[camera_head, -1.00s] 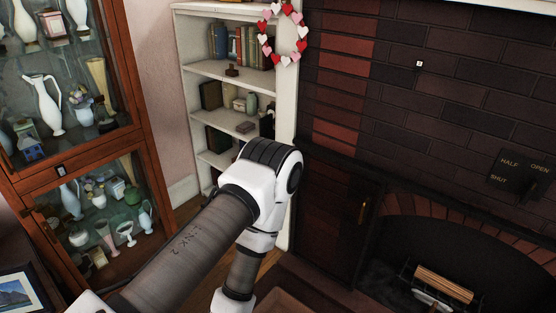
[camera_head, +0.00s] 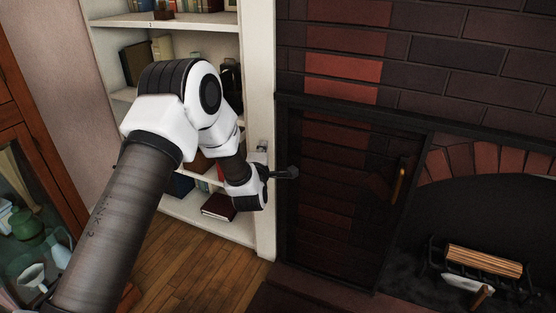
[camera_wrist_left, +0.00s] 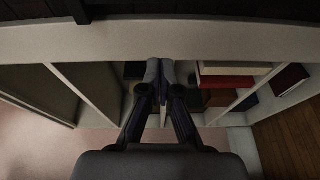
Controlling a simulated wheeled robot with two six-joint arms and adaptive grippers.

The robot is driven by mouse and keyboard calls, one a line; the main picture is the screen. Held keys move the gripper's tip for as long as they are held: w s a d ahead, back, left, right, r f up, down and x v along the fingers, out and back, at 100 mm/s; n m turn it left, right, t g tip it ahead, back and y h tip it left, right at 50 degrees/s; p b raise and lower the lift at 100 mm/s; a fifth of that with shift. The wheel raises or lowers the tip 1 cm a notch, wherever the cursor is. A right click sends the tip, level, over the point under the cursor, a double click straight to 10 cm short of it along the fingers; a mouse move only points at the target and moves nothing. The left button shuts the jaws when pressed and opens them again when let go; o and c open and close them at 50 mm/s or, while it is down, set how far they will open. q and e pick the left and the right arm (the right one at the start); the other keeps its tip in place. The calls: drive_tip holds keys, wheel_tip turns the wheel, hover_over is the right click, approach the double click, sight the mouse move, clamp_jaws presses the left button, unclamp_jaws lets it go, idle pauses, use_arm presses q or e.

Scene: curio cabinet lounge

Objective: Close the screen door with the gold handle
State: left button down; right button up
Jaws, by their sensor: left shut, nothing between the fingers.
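The screen door (camera_head: 335,225) is a dark-framed mesh panel. It stands in front of the brick, to the left of the firebox opening, which is uncovered. Its gold handle (camera_head: 399,182) is upright near the door's right edge. My left gripper (camera_head: 291,172) points right at the door's left edge, well away from the handle; I cannot tell whether it touches the frame. In the left wrist view its fingers (camera_wrist_left: 160,72) are together with nothing between them. My right gripper is in neither view.
A white bookshelf (camera_head: 262,110) stands close behind and left of my left gripper. A log (camera_head: 484,261) lies on a grate in the firebox. A wooden cabinet (camera_head: 30,150) is at the far left. Wood floor (camera_head: 195,268) is open below the shelf.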

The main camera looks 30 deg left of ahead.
use_arm(q)
drive_tip(key=shift+n, duration=0.3)
drive_tip(key=x, duration=0.7)
drive_tip(key=b+x, duration=0.1)
drive_tip(key=x, duration=0.2)
drive_tip(key=shift+w+a+r, duration=0.1)
drive_tip(key=shift+a+r, duration=0.15)
drive_tip(key=shift+a, duration=0.15)
drive_tip(key=d, duration=0.3)
drive_tip(key=shift+w+d+r, duration=0.15)
drive_tip(key=shift+w+d, duration=0.05)
drive_tip(key=shift+d, duration=0.3)
drive_tip(key=shift+b, duration=0.3)
